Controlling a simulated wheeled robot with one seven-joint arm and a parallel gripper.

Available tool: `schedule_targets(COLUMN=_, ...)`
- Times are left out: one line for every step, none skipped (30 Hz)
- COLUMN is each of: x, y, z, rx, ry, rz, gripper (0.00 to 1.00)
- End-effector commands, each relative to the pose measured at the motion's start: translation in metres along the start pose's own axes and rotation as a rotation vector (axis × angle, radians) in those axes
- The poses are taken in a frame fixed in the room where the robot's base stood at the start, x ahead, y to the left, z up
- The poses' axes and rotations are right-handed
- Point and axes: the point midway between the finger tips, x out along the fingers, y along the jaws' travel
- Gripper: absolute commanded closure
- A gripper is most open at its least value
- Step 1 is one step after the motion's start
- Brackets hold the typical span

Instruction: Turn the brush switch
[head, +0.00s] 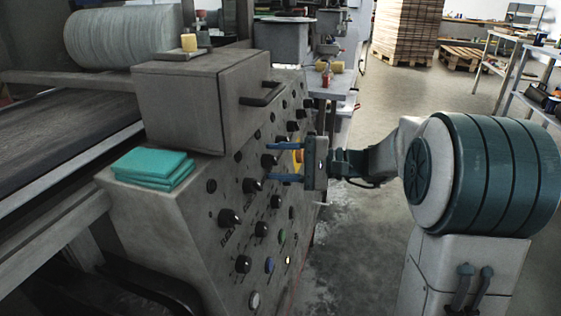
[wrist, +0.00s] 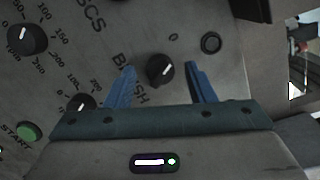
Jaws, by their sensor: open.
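The brush switch (wrist: 160,71) is a round black knob with a pale pointer mark on a grey panel, shown in the wrist view. The letters "BRUSH" beside it are partly covered by a blue finger. My gripper (wrist: 161,68) is open, with one blue finger on each side of the knob and a visible gap to both. In the head view my gripper (head: 270,162) reaches the sloping panel from the right, its fingers spread around a black knob (head: 267,160). I cannot tell how deep the fingertips sit beside the knob.
Several other black knobs, such as this one (head: 229,218), and a green START button (wrist: 28,131) lie on the same panel. Teal pads (head: 152,167) lie on the ledge. The floor (head: 345,240) right of the panel is clear.

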Motion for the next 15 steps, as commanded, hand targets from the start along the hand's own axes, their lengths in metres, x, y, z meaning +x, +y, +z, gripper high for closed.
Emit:
schedule_targets(x=-0.001, y=0.0, z=0.0, rx=0.0, ry=0.0, rz=0.0, gripper=0.51)
schedule_targets(x=-0.002, y=-0.001, z=0.0, rx=0.0, ry=0.001, rz=0.0, gripper=0.51)
schedule_targets(x=-0.004, y=-0.001, z=0.0, rx=0.0, ry=0.001, rz=-0.001, gripper=0.51)
schedule_targets(x=-0.007, y=-0.002, z=0.0, rx=0.001, ry=0.001, rz=-0.001, gripper=0.51)
schedule_targets(x=-0.01, y=-0.002, z=0.0, rx=0.001, ry=0.002, rz=-0.001, gripper=0.51)
schedule_targets(x=-0.016, y=-0.002, z=0.0, rx=0.001, ry=0.003, rz=-0.001, gripper=0.51)
schedule_targets(x=-0.021, y=-0.003, z=0.0, rx=0.001, ry=0.004, rz=-0.001, gripper=0.51)
schedule_targets(x=-0.027, y=-0.003, z=0.0, rx=0.001, ry=0.004, rz=-0.002, gripper=0.51)
schedule_targets(x=-0.036, y=-0.003, z=0.0, rx=0.001, ry=0.006, rz=-0.002, gripper=0.51)
schedule_targets(x=-0.043, y=-0.004, z=0.0, rx=0.001, ry=0.005, rz=-0.002, gripper=0.51)
schedule_targets(x=-0.05, y=-0.004, z=0.0, rx=0.002, ry=0.006, rz=-0.002, gripper=0.51)
schedule_targets(x=-0.059, y=-0.004, z=0.001, rx=0.003, ry=0.005, rz=-0.003, gripper=0.51)
schedule_targets(x=-0.067, y=-0.003, z=0.0, rx=0.003, ry=0.006, rz=-0.002, gripper=0.51)
schedule_targets(x=-0.074, y=-0.003, z=0.0, rx=0.002, ry=0.005, rz=-0.002, gripper=0.51)
schedule_targets(x=-0.083, y=-0.003, z=0.0, rx=0.002, ry=0.005, rz=-0.002, gripper=0.51)
